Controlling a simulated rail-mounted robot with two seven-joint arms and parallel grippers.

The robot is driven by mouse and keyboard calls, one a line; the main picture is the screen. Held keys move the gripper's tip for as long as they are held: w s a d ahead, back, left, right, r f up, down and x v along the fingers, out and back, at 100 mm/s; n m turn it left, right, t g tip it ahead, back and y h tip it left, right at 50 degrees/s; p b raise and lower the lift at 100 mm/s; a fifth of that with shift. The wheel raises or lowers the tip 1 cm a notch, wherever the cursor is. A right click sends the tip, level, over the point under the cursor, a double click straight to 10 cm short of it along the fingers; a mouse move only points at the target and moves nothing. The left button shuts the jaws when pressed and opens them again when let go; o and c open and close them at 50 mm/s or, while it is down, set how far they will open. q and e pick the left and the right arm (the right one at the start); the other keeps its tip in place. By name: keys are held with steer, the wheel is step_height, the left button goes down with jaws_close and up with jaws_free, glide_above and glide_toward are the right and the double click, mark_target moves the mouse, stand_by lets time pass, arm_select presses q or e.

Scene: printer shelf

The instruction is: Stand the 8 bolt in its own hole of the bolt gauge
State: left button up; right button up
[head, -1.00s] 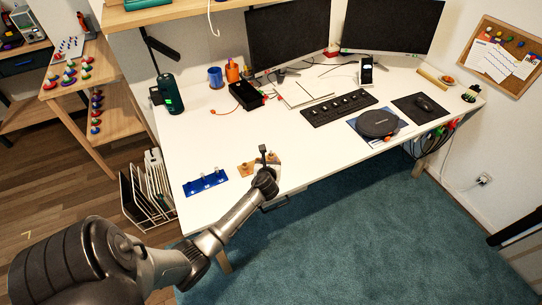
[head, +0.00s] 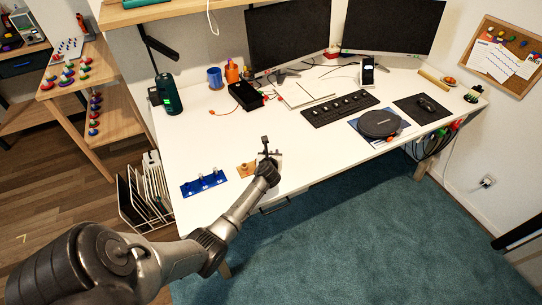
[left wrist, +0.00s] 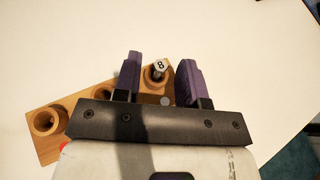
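The 8 bolt (left wrist: 160,66), a grey hex head marked 8, stands in the right end of a wooden block (left wrist: 72,131) in the left wrist view. The block has round raised holders; those to the left look empty. My left gripper (left wrist: 160,60) is open, one purple finger on each side of the bolt head, with gaps between. In the head view my left gripper (head: 267,147) is at the wooden block (head: 246,169). A blue plate (head: 188,190) with several small upright pieces, seemingly the bolt gauge, lies left of it. My right gripper is not in view.
The white desk (head: 225,130) is clear behind the block. A green bottle (head: 168,94), a black box (head: 245,95) and a keyboard (head: 339,108) stand farther back. The desk's front edge is close to my arm. A file rack (head: 145,190) stands beside the desk.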

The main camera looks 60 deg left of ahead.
arm_select(q)
steer(key=shift+c, duration=0.5)
jaws_close()
